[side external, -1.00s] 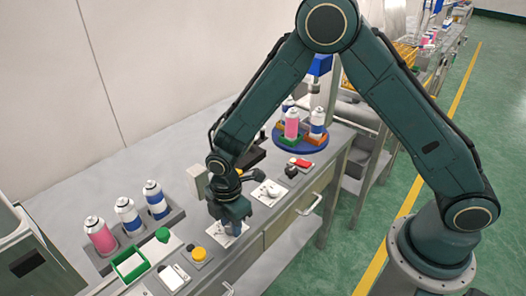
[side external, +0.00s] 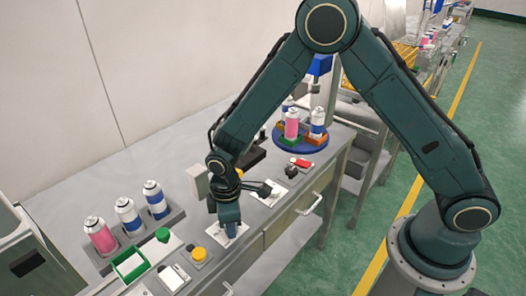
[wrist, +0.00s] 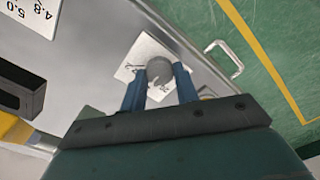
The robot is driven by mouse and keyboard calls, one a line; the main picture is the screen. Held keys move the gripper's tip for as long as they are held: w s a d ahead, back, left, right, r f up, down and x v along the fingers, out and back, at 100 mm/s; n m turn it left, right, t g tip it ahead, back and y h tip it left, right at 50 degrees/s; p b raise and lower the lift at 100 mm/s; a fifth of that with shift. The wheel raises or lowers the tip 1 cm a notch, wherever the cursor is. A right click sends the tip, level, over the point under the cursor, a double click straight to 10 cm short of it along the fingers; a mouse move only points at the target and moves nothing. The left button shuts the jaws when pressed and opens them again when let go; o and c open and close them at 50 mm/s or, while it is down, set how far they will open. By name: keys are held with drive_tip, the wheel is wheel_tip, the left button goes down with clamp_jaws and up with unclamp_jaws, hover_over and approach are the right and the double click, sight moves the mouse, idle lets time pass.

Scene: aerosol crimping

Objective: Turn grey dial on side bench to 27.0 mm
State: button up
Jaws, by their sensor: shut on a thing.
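The grey dial (wrist: 158,70) sits on a pale scale plate (wrist: 127,73) on the bench in the wrist view. My gripper (wrist: 160,84) is around the dial, with one blue finger on each side, shut on it. A light pointer mark shows on the dial; the plate's figures are too small to read. In the side external view my gripper (side external: 229,228) points down at the plate (side external: 226,240), and the dial is hidden behind the fingers.
A yellow button (side external: 198,254) and a green tray (side external: 131,265) lie left of my gripper. Several cans (side external: 128,215) stand in a rack behind. A blue turntable (side external: 300,141) holds more cans. A drawer handle (side external: 309,204) juts from the bench front.

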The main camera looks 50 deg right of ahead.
idle(0.3)
drive_tip(key=o, duration=1)
drive_tip(key=shift+r, duration=0.1)
wheel_tip(320, 180, up, 14)
drive_tip(key=shift+f, duration=0.1)
idle(0.3)
